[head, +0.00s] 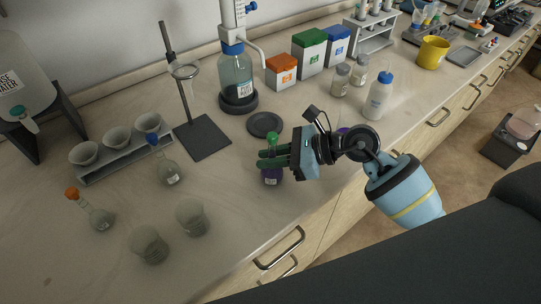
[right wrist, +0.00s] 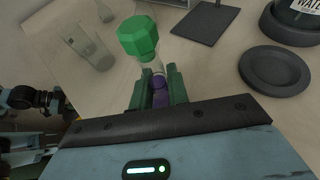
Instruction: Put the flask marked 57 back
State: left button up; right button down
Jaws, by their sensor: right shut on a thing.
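A flask with a green stopper and purple contents (head: 272,176) is between the fingers of my right gripper (head: 275,158) in the head view. In the right wrist view the green stopper (right wrist: 138,36) rises above the fingers, and the gripper (right wrist: 160,90) is closed around the neck. The flask looks upright; I cannot tell whether its base touches the bench. Its label is too small to read. A flat round dark pad (head: 264,124) lies empty just behind it, also in the wrist view (right wrist: 275,70).
A blue-stoppered flask (head: 168,172), an orange-stoppered flask (head: 100,217) and two beakers (head: 149,246) stand left. A ring stand (head: 204,138) and a wash bottle (head: 377,98) are nearby. Something purple (head: 343,130) shows behind my right wrist.

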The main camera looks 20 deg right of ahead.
jog(key=shift+f, duration=0.1)
jog(key=c, duration=1.8)
grip_release()
jog(key=shift+f, duration=0.1)
jog(key=o, duration=0.4)
jog(key=shift+o, duration=0.2)
jog(key=shift+r, duration=0.25)
pick_arm(q)
jog(key=shift+s+d+f+b, duration=0.1)
jog(key=shift+s+f+b, duration=0.15)
jog(key=shift+f+b, duration=0.25)
jog(key=shift+s+f+b, duration=0.25)
jog(key=shift+f+b, duration=0.15)
jog(key=shift+f, duration=0.05)
pick_arm(e)
jog(key=v, duration=1.2)
pick_arm(q)
jog(key=shift+s+f, duration=0.15)
